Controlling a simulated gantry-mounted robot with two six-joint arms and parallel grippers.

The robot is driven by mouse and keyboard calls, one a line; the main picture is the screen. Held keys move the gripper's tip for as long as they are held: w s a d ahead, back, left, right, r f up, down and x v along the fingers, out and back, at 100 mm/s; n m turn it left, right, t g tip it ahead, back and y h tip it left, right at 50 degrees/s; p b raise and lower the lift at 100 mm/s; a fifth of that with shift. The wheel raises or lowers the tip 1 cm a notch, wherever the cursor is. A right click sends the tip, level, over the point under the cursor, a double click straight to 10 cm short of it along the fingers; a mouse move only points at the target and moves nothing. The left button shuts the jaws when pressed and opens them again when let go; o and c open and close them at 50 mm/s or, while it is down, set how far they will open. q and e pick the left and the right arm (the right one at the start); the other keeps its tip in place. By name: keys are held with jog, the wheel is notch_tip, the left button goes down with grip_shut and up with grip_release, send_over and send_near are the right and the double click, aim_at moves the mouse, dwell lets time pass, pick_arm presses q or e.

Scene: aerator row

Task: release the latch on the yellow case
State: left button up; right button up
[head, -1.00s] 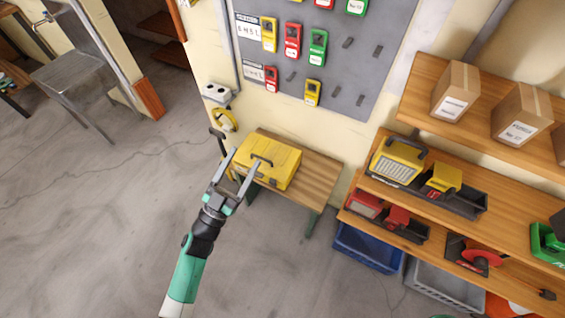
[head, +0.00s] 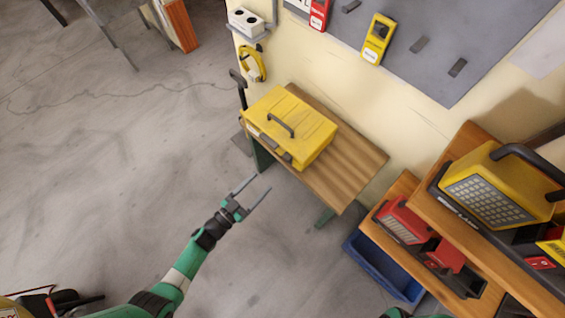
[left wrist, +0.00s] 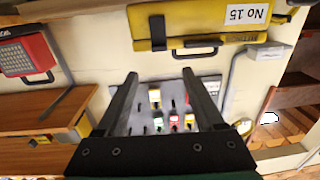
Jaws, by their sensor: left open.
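The yellow case (head: 305,128) lies closed on a small wooden bench, with a dark handle (head: 281,126) on it. In the left wrist view the case (left wrist: 200,28) is at the top, with a white "No 15" label. A black latch (left wrist: 157,32) shows near its left end there; I cannot tell its exact state. My left gripper (head: 262,183) is open and empty, in front of the case and apart from it. Its spread fingers also show in the left wrist view (left wrist: 159,73). My right gripper is not in view.
The wooden bench (head: 348,172) has bare top to the right of the case. Shelves (head: 405,188) with red and yellow lamps stand at the right, above a blue bin (head: 380,268). A grey board (head: 430,40) hangs on the wall behind.

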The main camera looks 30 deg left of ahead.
pick_arm(q)
jog(key=b, duration=0.5)
send_near(289, 154)
jog(key=w, duration=0.5)
jog(key=shift+w+d, duration=0.45)
jog(key=shift+w, duration=0.15)
jog(key=shift+c, duration=0.3)
